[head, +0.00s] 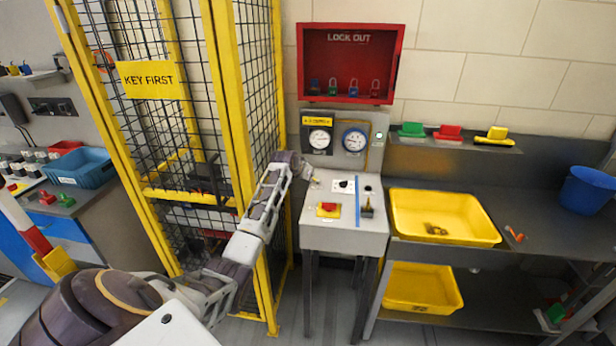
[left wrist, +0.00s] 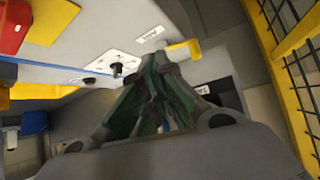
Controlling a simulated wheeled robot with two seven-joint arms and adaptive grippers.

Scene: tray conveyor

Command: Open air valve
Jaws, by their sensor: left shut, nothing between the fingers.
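The grey control console (head: 342,238) stands in the middle of the head view. The air valve's yellow handle (left wrist: 183,50) shows in the left wrist view at the panel's edge, beside a small white label (left wrist: 151,34). My left gripper (head: 307,173) is at the console's left edge, by the small yellowish handle. In the left wrist view my left gripper (left wrist: 158,72) is shut and empty, its tips close to the yellow handle. I cannot tell whether they touch. My right gripper is not in view.
A black knob (head: 343,184), a red button (head: 327,208) and a blue bar (head: 357,202) are on the panel. Two gauges stand behind it. A yellow mesh cage (head: 222,110) is close on the left. A yellow tub (head: 440,205) sits on the bench at right.

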